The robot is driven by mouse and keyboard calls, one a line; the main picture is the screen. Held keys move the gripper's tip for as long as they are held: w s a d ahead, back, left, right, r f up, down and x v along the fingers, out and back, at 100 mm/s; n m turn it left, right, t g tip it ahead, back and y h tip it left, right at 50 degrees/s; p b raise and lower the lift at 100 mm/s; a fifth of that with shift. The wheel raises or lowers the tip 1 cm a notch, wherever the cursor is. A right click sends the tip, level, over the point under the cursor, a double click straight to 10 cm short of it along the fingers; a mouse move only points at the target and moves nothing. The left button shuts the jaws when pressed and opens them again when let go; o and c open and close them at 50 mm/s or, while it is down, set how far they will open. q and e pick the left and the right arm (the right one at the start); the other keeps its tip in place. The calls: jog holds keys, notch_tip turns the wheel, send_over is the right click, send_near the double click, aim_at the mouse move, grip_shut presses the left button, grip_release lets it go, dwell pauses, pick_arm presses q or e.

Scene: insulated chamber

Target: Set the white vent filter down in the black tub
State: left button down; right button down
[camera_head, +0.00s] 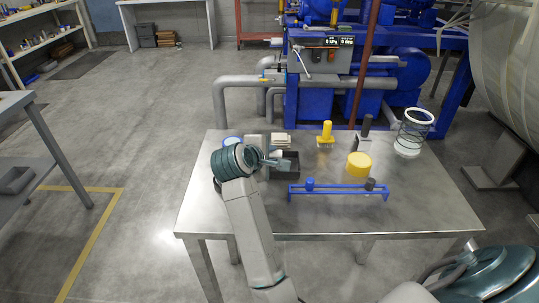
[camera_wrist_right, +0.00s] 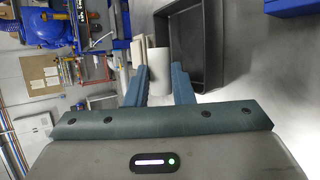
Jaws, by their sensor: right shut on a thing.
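My right gripper (camera_head: 277,162) is at the left part of the black tub (camera_head: 290,172) on the steel table. In the right wrist view its two fingers (camera_wrist_right: 160,72) are shut on a white, rounded piece, the white vent filter (camera_wrist_right: 158,59). The black tub (camera_wrist_right: 205,83) lies just beyond and to the right of the fingers there. The held filter is too small and covered to make out clearly in the head view. I cannot tell how high it is above the tub floor. My left gripper is not in view.
A pale stack (camera_head: 281,139) stands behind the tub, with a grey block left of it. A blue rack (camera_head: 338,192) lies in front. The table's front right is clear.

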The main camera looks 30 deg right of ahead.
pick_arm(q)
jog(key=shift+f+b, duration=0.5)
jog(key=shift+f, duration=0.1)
pick_arm(e)
jog(key=shift+f, duration=0.5)
jog(key=c, duration=1.2)
grip_release()
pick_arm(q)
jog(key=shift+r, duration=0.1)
pick_arm(e)
jog(key=shift+o, duration=0.2)
